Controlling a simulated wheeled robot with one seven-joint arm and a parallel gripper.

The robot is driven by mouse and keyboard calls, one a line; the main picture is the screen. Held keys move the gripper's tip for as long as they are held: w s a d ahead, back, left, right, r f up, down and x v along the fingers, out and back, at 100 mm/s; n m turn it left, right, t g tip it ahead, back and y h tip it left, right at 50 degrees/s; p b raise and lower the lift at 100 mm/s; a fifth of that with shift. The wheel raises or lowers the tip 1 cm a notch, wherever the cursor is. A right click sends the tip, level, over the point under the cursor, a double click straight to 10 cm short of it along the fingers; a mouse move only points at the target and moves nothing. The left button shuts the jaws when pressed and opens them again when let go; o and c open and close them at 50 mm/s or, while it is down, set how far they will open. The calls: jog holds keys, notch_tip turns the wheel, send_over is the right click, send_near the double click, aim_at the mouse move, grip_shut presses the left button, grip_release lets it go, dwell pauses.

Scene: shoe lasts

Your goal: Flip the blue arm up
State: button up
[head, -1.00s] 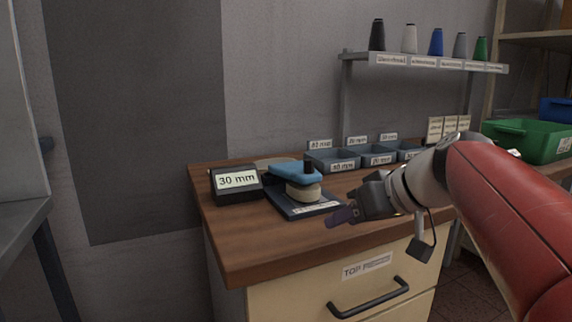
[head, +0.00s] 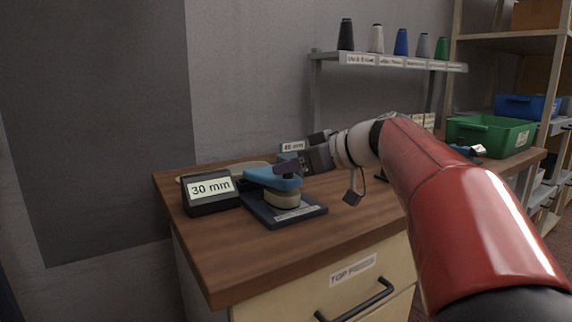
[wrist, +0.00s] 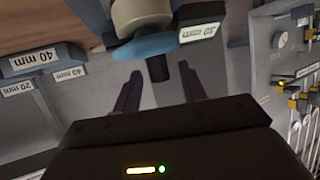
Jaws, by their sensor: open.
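The blue arm (head: 272,179) lies flat over a cream pad (head: 283,200) on a dark base plate (head: 300,215) on the wooden bench. Its dark upright knob is mostly hidden behind my gripper in the head view. My gripper (head: 288,168) is just above and beside the right end of the blue arm. In the wrist view the blue arm (wrist: 148,46) is at the top, with the dark knob (wrist: 158,68) just beyond and between the open fingers (wrist: 160,88). The jaws are empty. I cannot tell whether a finger touches the knob.
A black block display reading 30 mm (head: 211,193) stands close left of the base plate. A shelf with thread cones (head: 400,62) is above. The bench's front right is clear.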

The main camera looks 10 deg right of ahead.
jog(key=shift+x, duration=0.8)
grip_shut()
